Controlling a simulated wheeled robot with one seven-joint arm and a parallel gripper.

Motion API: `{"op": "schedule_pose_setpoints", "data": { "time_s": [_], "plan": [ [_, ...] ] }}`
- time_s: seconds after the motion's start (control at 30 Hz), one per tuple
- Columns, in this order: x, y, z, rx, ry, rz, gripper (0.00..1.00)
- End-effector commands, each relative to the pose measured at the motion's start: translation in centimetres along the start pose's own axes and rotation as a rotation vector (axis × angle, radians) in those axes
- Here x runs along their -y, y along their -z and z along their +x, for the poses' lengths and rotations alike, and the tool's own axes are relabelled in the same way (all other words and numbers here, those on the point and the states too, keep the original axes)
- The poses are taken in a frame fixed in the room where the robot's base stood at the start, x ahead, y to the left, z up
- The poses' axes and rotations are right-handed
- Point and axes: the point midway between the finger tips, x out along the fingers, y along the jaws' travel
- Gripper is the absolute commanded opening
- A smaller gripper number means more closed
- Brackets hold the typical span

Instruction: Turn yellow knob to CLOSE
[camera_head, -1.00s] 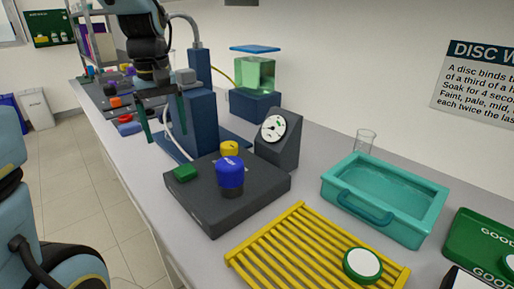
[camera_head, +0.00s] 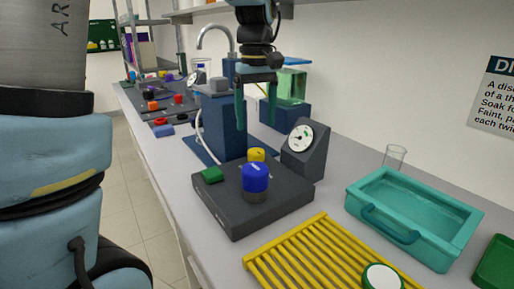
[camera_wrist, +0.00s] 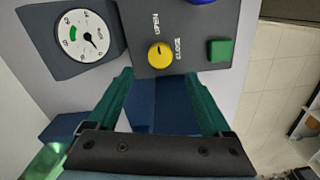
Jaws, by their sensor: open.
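The yellow knob (camera_head: 256,154) sits at the back of the dark control box (camera_head: 228,208), behind the blue knob (camera_head: 256,178). In the wrist view the yellow knob (camera_wrist: 160,56) lies just beyond the fingertips, roughly centred between them. OPEN and CLOSE are printed beside it. A small dark mark on the knob appears to face the OPEN side. My gripper (camera_head: 257,124) is open and empty, its green fingers pointing down above and slightly behind the knob. The open fingers also show in the wrist view (camera_wrist: 160,76). They seem apart from the knob.
A gauge (camera_head: 302,146) stands right of the knob, and a green button (camera_head: 211,175) left of it. A dark blue stand (camera_head: 222,122) is behind the box. A yellow rack (camera_head: 320,255) and a teal tray (camera_head: 440,245) lie in front and right.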

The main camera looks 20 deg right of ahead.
Motion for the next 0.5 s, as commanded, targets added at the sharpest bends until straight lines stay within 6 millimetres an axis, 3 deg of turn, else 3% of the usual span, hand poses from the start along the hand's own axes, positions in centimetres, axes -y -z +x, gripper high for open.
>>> {"op": "schedule_pose_setpoints", "data": {
  "time_s": [0.3, 0.5],
  "plan": [
    [0.1, -0.1, 5.8, 0.003, 0.003, -0.001, 0.83],
    [0.1, 0.0, 7.8, 0.001, 0.001, -0.001, 0.83]
  ]
}}
